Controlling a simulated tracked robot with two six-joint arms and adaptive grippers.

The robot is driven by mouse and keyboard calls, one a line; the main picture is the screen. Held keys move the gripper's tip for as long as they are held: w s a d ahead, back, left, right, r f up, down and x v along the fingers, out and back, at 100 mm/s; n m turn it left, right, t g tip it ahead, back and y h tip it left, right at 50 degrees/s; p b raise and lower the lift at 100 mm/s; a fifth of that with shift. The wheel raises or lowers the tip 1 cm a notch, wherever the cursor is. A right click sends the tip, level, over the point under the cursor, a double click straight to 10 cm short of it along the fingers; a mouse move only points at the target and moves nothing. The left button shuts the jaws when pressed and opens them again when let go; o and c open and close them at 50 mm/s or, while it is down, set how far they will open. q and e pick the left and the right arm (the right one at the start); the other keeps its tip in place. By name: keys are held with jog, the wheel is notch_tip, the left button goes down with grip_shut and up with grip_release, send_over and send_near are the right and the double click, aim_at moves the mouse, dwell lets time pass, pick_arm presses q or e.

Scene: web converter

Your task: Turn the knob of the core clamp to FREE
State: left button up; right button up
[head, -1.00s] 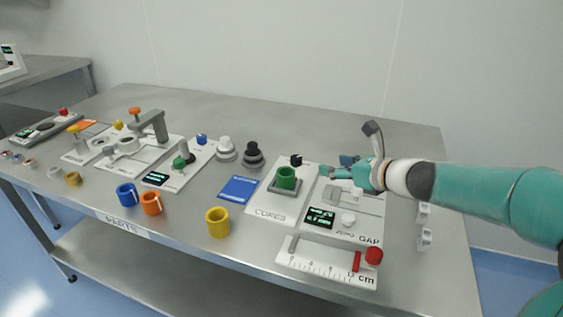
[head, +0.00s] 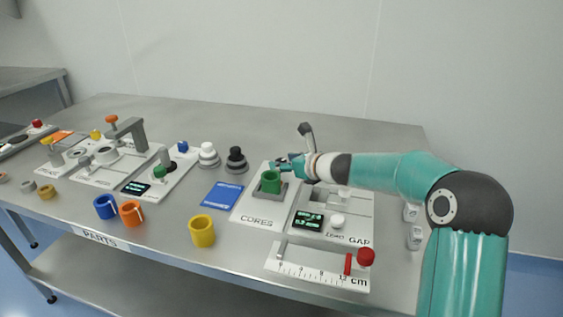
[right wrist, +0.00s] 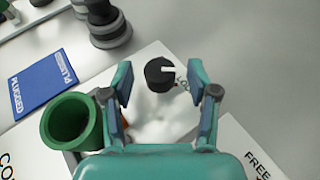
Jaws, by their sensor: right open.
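The core clamp's knob (right wrist: 160,74) is a small black round knob with a white pointer mark towards the right of the right wrist view. Partly hidden lettering lies just beside it. It sits on the white CORES plate (head: 254,221), behind the green core (head: 270,182), which also shows in the right wrist view (right wrist: 72,122). My right gripper (head: 283,164) is open. In the right wrist view its fingers (right wrist: 160,80) stand on either side of the knob with gaps, apart from it. In the head view the gripper largely hides the knob. My left gripper is not in view.
The GAP plate (head: 358,205) lies right of the CORES plate; a FREE label (right wrist: 258,165) shows on a white plate at lower right. A blue card (head: 222,195) and black and white stepped pieces (head: 236,160) lie left. The table behind is clear.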

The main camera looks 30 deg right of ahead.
jog(key=shift+x, duration=1)
